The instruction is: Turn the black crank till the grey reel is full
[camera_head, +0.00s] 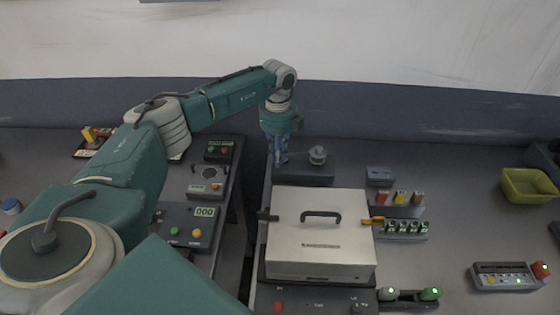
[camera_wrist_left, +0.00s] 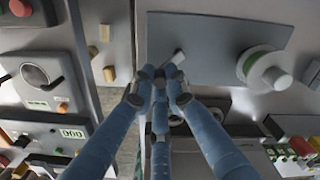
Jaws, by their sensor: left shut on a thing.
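My left gripper (camera_head: 281,158) reaches down to the left part of a dark grey plate (camera_head: 318,173) at the back of the bench. In the left wrist view its blue fingers (camera_wrist_left: 160,75) are closed together over that plate, on the crank. The fingers hide most of the crank; only a short, light-looking piece (camera_wrist_left: 178,56) shows beside the fingertips. The grey reel (camera_head: 317,155) stands on the right part of the plate, apart from the gripper. In the left wrist view the reel (camera_wrist_left: 273,77) shows a green band around it. My right gripper is not in view.
A silver case with a black handle (camera_head: 320,245) stands just in front of the plate. Several control boxes (camera_head: 187,228) are on the left bench, past a gap. A green bin (camera_head: 528,186) and fuse-like parts (camera_head: 400,198) lie to the right.

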